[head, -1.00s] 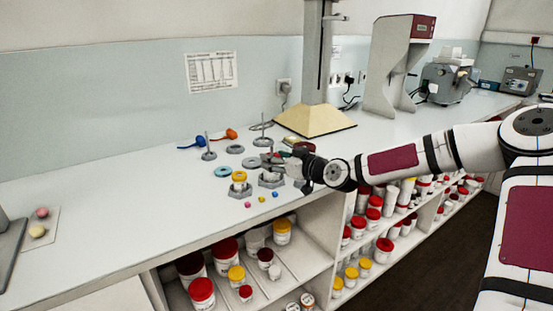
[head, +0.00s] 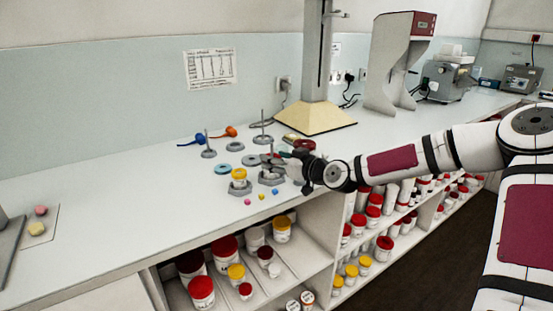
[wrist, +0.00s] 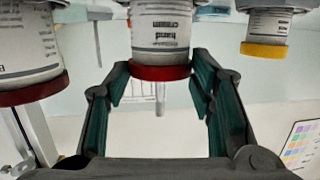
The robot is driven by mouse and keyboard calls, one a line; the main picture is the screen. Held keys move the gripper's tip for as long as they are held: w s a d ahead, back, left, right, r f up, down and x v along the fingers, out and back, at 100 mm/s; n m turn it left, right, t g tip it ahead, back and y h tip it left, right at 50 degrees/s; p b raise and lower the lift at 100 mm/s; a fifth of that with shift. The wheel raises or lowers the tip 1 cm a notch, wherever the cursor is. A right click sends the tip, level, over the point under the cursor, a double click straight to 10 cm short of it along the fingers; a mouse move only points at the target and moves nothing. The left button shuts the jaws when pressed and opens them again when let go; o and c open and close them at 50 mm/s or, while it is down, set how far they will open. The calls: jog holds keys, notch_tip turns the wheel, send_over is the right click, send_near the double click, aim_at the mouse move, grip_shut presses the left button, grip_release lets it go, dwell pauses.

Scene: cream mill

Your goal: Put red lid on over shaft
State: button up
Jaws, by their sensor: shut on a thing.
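My gripper (head: 268,160) reaches from the right over the counter, just above a grey hexagonal base (head: 271,178). The wrist view looks upside down. There my gripper's two teal-padded fingers (wrist: 158,84) stand on either side of a red lid (wrist: 160,73), which lies against a white labelled body (wrist: 160,32). A thin grey shaft (wrist: 160,99) sticks out past the lid, in line with its middle. My gripper is shut on the red lid. In the head view the lid is too small and too covered to make out clearly.
A second hexagonal base (head: 240,188) with a yellow ring (head: 239,174) stands left of my gripper. Behind are a blue ring (head: 222,169), a grey ring (head: 235,147) and two upright posts on bases (head: 208,153) (head: 263,139). Small beads lie in front.

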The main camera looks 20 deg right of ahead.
jog(key=shift+f, duration=0.2)
jog(key=o, duration=1.2)
jog(key=o, duration=0.5)
jog(key=shift+p+v, duration=2.5)
jog(key=shift+v, duration=1.5)
